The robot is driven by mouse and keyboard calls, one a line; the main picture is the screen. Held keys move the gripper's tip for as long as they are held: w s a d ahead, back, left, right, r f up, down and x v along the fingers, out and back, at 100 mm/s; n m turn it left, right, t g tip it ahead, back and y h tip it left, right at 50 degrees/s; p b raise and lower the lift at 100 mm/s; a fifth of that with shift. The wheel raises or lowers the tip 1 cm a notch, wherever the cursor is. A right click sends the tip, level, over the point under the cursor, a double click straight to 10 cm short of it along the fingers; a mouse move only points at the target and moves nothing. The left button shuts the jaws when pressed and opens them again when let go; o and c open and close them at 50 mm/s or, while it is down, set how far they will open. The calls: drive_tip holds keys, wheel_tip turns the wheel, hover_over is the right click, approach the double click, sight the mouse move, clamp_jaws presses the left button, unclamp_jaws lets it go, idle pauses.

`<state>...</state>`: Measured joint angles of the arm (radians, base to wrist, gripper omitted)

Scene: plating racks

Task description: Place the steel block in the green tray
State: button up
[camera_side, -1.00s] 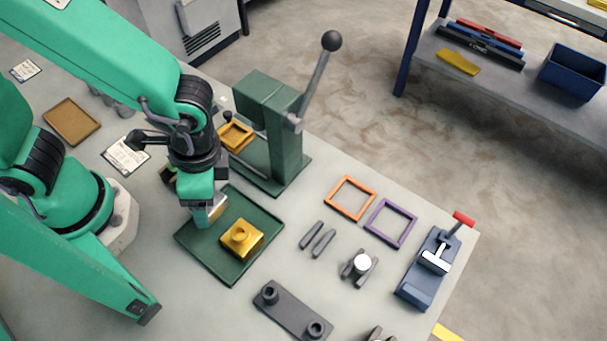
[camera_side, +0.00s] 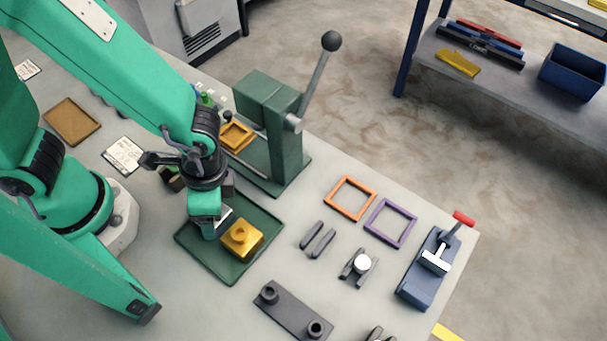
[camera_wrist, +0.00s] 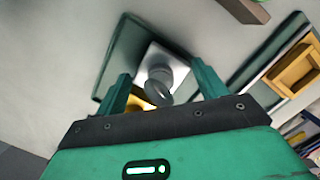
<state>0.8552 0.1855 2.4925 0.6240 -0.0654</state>
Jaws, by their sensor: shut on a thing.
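The green tray (camera_side: 210,262) lies flat on the table, and a gold block (camera_side: 242,240) with a round knob stands in it. My gripper (camera_side: 217,226) is over the tray, just left of the gold block. In the wrist view, the fingers (camera_wrist: 158,86) are on either side of the steel block (camera_wrist: 167,58), a shiny square piece with a grey knob. In the side view only a bright sliver of the steel block (camera_side: 227,215) shows beside my gripper. Whether its underside touches the tray is hidden.
Orange (camera_side: 350,180) and purple (camera_side: 371,212) frames, a dark two-post plate (camera_side: 293,312) and a blue vise (camera_side: 420,285) are to the right.

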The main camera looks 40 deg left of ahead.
drive_tip(key=shift+f, duration=0.15)
drive_tip(key=o, duration=1.5)
drive_tip(key=shift+c, duration=0.2)
wheel_tip(320, 180, up, 12)
drive_tip(key=w+d, duration=0.1)
drive_tip(key=shift+d, duration=0.2)
drive_tip(key=shift+w, duration=0.2)
drive_tip(key=w+a+r+n+t, duration=0.2)
drive_tip(key=a+r+n+t, duration=0.1)
drive_tip(key=a, duration=0.6)
drive_tip(key=w+a+r+n+t+h, duration=0.1)
drive_tip(key=w+a+r+n+t, duration=0.2)
drive_tip(key=a+r+n, duration=0.3)
drive_tip(key=a+r, duration=0.1)
drive_tip(key=a, duration=0.3)
drive_tip(key=shift+w+a+r+t, duration=0.15)
drive_tip(key=shift+w+a+t, duration=0.05)
drive_tip(key=shift+t, duration=0.2)
